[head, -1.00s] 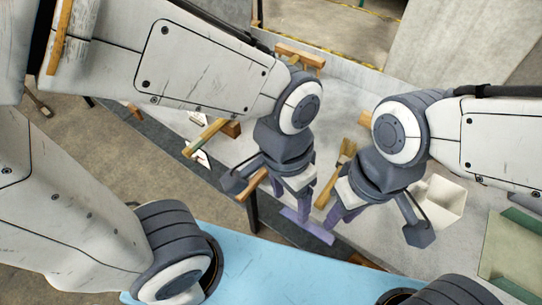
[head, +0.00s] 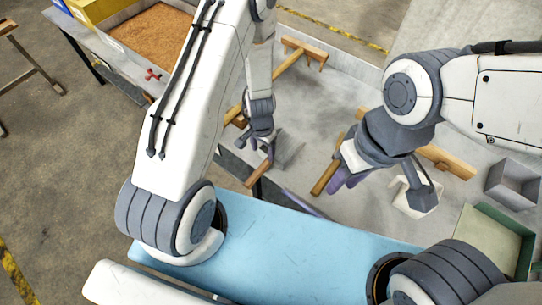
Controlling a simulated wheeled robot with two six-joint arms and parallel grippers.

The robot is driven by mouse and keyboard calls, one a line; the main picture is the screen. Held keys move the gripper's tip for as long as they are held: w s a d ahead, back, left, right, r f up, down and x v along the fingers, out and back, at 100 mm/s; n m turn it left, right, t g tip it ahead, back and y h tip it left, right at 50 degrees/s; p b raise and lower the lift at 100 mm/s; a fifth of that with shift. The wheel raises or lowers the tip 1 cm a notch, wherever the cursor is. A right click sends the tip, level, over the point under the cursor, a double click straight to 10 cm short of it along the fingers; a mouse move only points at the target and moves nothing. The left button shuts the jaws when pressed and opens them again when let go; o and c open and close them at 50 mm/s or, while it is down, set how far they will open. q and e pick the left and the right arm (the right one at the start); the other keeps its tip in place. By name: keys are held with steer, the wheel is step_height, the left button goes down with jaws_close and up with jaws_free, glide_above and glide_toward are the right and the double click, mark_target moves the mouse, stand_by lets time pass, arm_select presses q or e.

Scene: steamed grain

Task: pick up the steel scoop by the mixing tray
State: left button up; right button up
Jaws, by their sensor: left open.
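A short wooden handle (head: 258,173) lies just below my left gripper (head: 262,149), running up to a grey metal piece (head: 288,150) on its right; this looks like the steel scoop, its shape partly hidden. My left gripper is open, pointing down close above the handle, with no clear contact. A large pale grey tray-like surface (head: 335,85) with a low back wall spreads beneath, perhaps the mixing tray. My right gripper (head: 346,181) hangs to the right, its purple fingers beside another wooden handle (head: 326,178); its opening is unclear.
A wooden T-shaped rake (head: 291,62) lies at the back. A bin of brown grain (head: 160,38) stands far left. A wooden bar (head: 446,162), a white holder (head: 408,198), a grey open box (head: 514,182) and a green tray (head: 494,238) are at right.

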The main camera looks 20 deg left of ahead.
arm_select(q)
steer(key=b, duration=0.5)
glide_above(264, 165)
step_height(264, 165, down, 5)
steer(key=shift+f, duration=0.1)
step_height(264, 165, down, 5)
steer(key=b, duration=0.4)
steer(key=shift+w+f, duration=0.1)
jaws_close()
stand_by(0.9)
